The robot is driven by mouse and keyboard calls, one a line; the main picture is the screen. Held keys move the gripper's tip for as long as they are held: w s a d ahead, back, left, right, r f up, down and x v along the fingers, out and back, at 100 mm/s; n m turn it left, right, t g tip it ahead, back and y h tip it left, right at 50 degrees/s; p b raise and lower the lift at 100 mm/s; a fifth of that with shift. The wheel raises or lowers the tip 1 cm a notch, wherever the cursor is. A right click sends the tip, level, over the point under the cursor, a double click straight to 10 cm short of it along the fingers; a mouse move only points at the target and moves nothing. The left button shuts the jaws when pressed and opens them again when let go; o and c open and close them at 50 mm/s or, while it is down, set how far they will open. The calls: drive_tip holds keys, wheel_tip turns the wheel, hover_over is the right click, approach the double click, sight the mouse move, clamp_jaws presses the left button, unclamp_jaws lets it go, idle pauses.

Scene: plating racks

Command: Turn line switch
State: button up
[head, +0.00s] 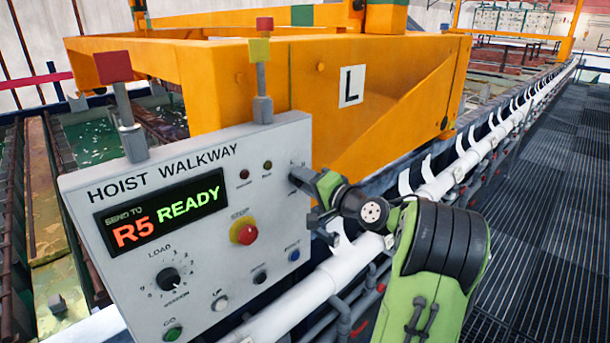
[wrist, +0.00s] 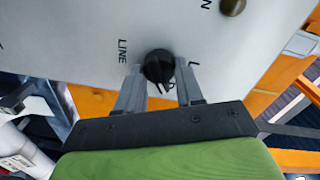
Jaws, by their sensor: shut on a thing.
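The line switch (wrist: 159,67) is a round black knob on the grey control panel, seen in the wrist view beside the word LINE. My gripper (wrist: 160,77) is shut on the knob, with one grey finger on each side of it. In the head view my gripper (head: 298,184) reaches the upper right edge of the panel (head: 80,212), and the knob is hidden behind it there. The panel display reads SEND TO R5 READY.
The panel also carries a red stop button on a yellow base (head: 244,232), a LOAD dial (head: 168,279), a green button (head: 173,334) and small lamps. An orange hoist frame (head: 390,110) stands behind. A white pipe (head: 450,180) runs along the right, beside a dark grated walkway (head: 545,200).

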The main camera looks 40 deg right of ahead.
drive_tip(key=shift+m, duration=0.3)
drive_tip(key=o, duration=1)
drive_tip(key=shift+o, duration=0.2)
drive_tip(key=s+b, duration=0.2)
drive_tip(key=s, duration=1.3)
drive_tip(key=shift+s+r, duration=0.35)
drive_tip(key=shift+s, duration=0.05)
